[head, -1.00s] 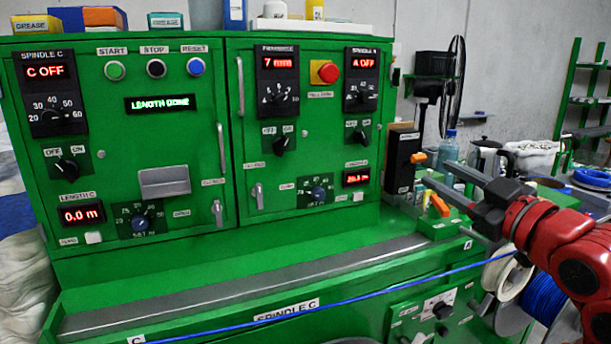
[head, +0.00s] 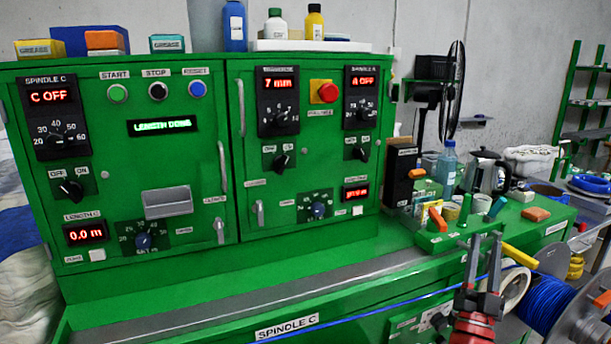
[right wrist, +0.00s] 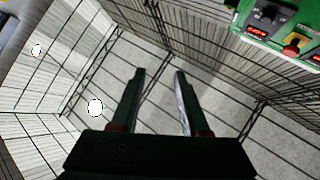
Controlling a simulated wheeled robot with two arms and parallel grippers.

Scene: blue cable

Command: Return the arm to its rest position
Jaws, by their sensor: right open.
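My right gripper (head: 483,265) shows at the lower right of the head view, pointing up, with its two fingers apart and nothing between them. It stands in front of the green bench, near the blue cable (head: 375,308). In the right wrist view my right gripper (right wrist: 160,85) is open and empty against a tiled wall and ceiling. The blue cable runs from the lower middle toward a blue cable spool (head: 548,303) at the right, passing behind or beside the gripper; I cannot tell which. My left gripper is not in view.
The green control cabinet (head: 205,225) stands at the back of the bench. A kettle (head: 486,170), a blue bottle (head: 447,168) and a green tool holder (head: 440,242) stand on the right part. A white roll (head: 516,288) is close to my right gripper.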

